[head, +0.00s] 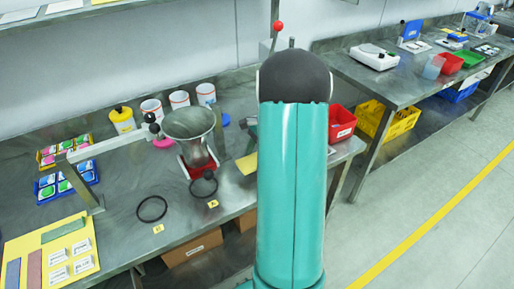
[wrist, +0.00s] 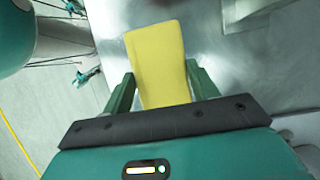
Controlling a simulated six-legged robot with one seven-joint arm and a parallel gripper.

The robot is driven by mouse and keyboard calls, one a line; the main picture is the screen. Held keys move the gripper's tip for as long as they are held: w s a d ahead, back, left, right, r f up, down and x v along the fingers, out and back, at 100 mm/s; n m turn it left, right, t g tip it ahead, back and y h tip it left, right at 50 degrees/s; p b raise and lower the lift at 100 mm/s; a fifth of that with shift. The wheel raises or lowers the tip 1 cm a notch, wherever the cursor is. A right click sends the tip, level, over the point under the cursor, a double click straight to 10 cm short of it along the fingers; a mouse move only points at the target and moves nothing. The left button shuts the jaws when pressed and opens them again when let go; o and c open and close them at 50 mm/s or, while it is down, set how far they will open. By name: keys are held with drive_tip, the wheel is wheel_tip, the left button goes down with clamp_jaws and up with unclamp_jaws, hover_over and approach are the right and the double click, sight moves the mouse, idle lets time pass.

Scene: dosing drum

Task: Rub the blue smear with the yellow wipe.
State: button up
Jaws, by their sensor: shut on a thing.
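The yellow wipe (wrist: 158,60) sits between the two green fingers of my gripper (wrist: 160,85) in the wrist view. My gripper is shut on it, and the wipe sticks out past the fingertips over a grey metal surface (wrist: 215,60). In the head view my arm hides the gripper; a yellow patch (head: 247,163) shows beside the arm, and I cannot tell if it is the wipe. No blue smear shows clearly in either view.
A red bin (head: 341,124) stands right of my arm. The floor at right is clear.

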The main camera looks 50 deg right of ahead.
drive_tip(key=shift+d+r, duration=0.1)
drive_tip(key=shift+r, duration=1.6)
